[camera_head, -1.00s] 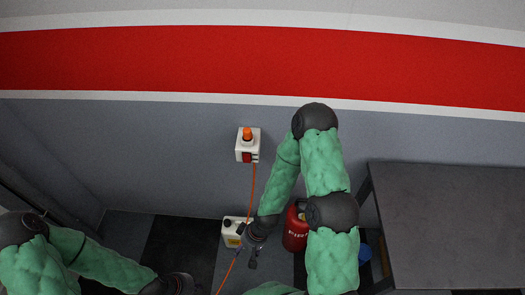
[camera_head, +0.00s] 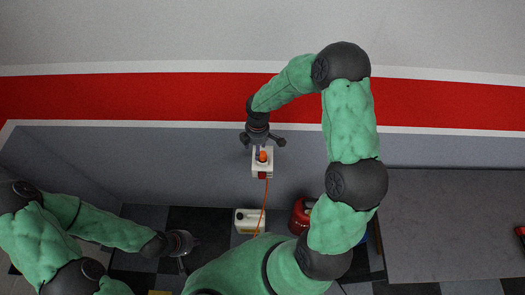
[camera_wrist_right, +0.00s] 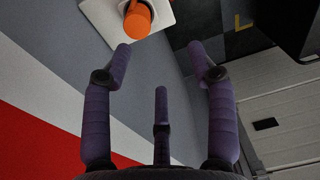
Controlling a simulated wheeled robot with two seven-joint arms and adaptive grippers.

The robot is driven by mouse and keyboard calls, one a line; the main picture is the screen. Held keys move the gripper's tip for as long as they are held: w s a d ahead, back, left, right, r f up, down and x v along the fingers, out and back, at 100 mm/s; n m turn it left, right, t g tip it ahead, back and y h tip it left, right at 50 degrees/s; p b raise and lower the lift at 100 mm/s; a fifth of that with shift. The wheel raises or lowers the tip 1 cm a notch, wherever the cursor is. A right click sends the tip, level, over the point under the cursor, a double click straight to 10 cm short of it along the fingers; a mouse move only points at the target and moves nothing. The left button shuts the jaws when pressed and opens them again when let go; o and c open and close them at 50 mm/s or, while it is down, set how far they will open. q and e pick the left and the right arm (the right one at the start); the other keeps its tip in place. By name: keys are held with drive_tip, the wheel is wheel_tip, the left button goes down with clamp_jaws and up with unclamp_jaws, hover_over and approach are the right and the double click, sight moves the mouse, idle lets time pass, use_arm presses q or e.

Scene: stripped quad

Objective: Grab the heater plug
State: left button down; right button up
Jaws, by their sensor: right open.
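A white wall box (camera_head: 269,168) is mounted on the grey wall. An orange cylindrical piece (camera_head: 263,156) sticks out of its upper part, and a red part (camera_head: 262,175) is at its lower edge, where an orange cable (camera_head: 264,200) hangs down. I cannot tell which of these is the heater plug. My right gripper (camera_head: 263,143) is open and empty just above the box. In the right wrist view the orange piece (camera_wrist_right: 138,20) lies beyond the spread fingers, apart from them. My left gripper (camera_head: 185,246) is low at the left, away from the box; its fingers are unclear.
A white canister (camera_head: 247,221) and a red cylinder (camera_head: 301,213) stand on the floor below the box. The wall to the left of the box is clear.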

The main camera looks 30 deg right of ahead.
sight(263, 154)
drive_tip(key=shift+w+d+r+n+h, duration=0.2)
drive_tip(key=shift+w+d+r+n, duration=0.1)
drive_tip(key=shift+d+r, duration=0.3)
drive_tip(key=shift+w+d+r+n+h, duration=0.2)
drive_tip(key=shift+d+r+n, duration=0.1)
drive_tip(key=shift+d+r, duration=0.25)
wheel_tip(263, 154, down, 5)
drive_tip(key=shift+r, duration=0.1)
drive_tip(key=f, duration=0.3)
drive_tip(key=s+f+p, duration=0.1)
drive_tip(key=shift+d+f, duration=0.15)
drive_tip(key=shift+d, duration=0.1)
drive_tip(key=shift+f, duration=0.6)
clamp_jaws()
